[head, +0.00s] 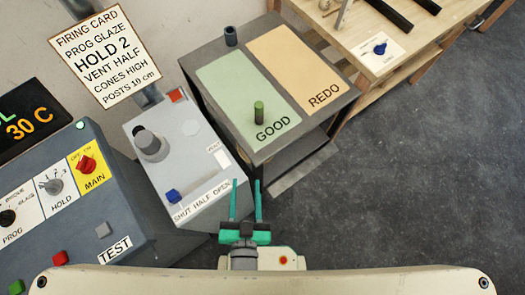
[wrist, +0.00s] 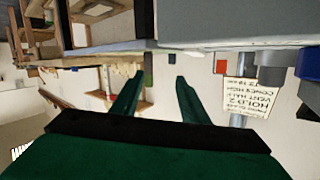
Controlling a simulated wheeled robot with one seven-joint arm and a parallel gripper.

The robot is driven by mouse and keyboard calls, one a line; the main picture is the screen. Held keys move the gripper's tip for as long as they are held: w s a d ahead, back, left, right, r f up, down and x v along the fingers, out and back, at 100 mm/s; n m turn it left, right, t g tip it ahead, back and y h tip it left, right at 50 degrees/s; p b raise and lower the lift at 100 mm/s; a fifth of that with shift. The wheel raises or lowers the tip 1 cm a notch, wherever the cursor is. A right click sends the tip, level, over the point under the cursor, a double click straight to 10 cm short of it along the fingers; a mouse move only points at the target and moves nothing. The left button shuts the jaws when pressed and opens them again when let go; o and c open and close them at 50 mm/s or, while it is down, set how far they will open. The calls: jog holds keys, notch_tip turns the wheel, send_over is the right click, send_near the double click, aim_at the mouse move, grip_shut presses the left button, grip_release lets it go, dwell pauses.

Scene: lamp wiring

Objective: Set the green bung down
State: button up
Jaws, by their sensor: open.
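The green bung (head: 259,112) stands upright on the green GOOD panel (head: 225,80) of the grey table, near that panel's front end, above the word GOOD. My gripper (head: 246,186) is open and empty, in front of the table in the head view, with a clear gap between its fingertips and the bung. In the wrist view my gripper (wrist: 159,78) also shows its two green fingers spread apart. The wrist picture is upside down, and a small green shape there is too small to name surely.
The tan REDO panel (head: 300,65) is bare. A dark cylinder (head: 231,36) stands at the table's back edge. To the left are a grey box with a round post (head: 151,145) and a control panel with a red MAIN knob (head: 88,164). A wooden bench (head: 420,35) stands back right; open floor lies right.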

jog(key=s+d+r+n, duration=0.1)
jog(key=s+d, duration=0.3)
jog(key=s, duration=0.2)
jog(key=shift+d+n, duration=0.4)
jog(key=shift+c, duration=1.1)
jog(key=shift+a, duration=0.15)
